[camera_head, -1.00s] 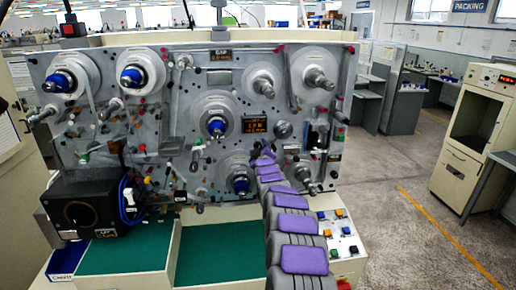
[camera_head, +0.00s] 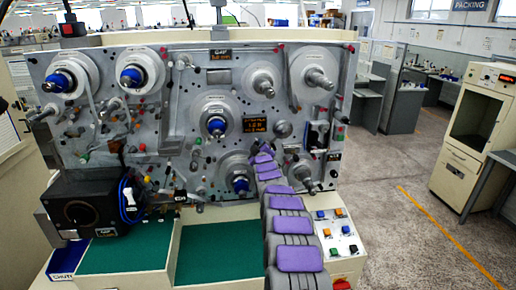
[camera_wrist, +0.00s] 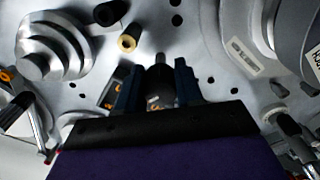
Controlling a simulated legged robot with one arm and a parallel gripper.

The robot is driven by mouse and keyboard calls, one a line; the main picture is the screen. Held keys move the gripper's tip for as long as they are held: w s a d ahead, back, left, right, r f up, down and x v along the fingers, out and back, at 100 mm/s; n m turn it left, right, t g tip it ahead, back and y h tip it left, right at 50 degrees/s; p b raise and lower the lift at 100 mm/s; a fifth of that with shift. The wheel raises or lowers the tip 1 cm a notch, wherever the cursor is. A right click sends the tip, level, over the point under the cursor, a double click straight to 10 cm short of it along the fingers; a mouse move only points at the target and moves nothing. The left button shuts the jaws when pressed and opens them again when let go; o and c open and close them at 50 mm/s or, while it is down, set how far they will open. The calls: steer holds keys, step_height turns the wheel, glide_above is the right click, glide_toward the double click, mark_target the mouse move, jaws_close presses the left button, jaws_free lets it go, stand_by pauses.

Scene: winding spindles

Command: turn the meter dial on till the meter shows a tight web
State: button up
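The meter (camera_head: 254,125) is a small dark display with orange characters on the upright grey panel; its middle line looks like "1.2 N", and its bottom line is too small to read. My gripper (camera_head: 262,150) is just below the meter in the head view, its fingers too small to make out. In the wrist view my gripper (camera_wrist: 158,80) has a dark blue finger on each side of a dark round knob (camera_wrist: 158,88), probably the meter dial. I cannot tell whether the fingers press on it. A dark display with orange marks (camera_wrist: 112,92) shows partly behind the left finger.
Reels and spindles crowd the panel, including a blue-hubbed reel (camera_head: 216,124) left of the meter. Black and cream posts (camera_wrist: 128,38) stick out near the fingers. A black box (camera_head: 88,205) stands at lower left, a button panel (camera_head: 338,236) at lower right. Open floor lies right.

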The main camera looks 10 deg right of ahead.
steer(key=shift+f, duration=0.1)
steer(key=c, duration=0.4)
steer(key=shift+f+m, duration=0.1)
steer(key=shift+m, duration=0.7)
steer(key=shift+c, duration=0.2)
steer(key=shift+a+m+b, duration=0.1)
steer(key=shift+m+b, duration=0.3)
steer(key=shift+m, duration=1)
steer(key=shift+f, duration=0.1)
steer(key=o, duration=1)
steer(key=shift+o, duration=0.2)
steer(key=shift+s, duration=0.15)
